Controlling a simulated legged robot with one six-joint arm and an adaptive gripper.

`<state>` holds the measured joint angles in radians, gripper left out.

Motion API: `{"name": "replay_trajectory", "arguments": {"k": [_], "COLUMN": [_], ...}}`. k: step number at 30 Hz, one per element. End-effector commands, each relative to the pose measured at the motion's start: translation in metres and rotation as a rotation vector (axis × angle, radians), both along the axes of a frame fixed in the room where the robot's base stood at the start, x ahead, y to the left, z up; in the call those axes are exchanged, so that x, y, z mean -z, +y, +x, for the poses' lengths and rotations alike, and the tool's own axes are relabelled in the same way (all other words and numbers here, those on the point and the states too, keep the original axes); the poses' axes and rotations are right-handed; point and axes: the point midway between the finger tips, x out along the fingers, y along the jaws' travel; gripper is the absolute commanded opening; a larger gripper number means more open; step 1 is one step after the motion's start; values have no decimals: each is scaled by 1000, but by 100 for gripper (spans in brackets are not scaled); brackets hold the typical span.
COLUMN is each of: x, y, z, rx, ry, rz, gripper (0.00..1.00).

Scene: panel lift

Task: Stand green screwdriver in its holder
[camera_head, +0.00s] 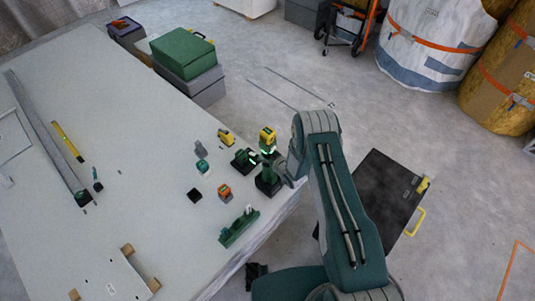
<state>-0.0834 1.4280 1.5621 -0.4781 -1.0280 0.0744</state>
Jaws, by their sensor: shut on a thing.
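My arm comes in from the bottom right and bends over the table's right edge. My gripper (268,178) is small and dark at the arm's end, over the table corner, and is shut on the green screwdriver. A dark green tool (244,159) with bright green parts lies just left of it, and I take this for the screwdriver, though the dark shapes overlap. Its tip and the exact grip are too small to make out. A green rack (239,228) with pale upright parts, perhaps the holder, stands on the table below and left of my gripper.
A yellow-topped item (267,136) shows just above my gripper. A red-orange box (225,192), a black block (194,195) and a yellow item (226,136) are nearby on the white table (130,190). Green and grey cases (185,54) stand at the far end. The table's middle is mostly clear.

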Motion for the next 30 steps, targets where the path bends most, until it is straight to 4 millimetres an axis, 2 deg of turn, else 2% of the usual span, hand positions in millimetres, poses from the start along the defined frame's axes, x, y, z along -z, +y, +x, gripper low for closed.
{"name": "replay_trajectory", "arguments": {"k": [30], "x": [12], "y": [0], "z": [1], "rx": [1], "ry": [-6], "rz": [2], "gripper": [4]}}
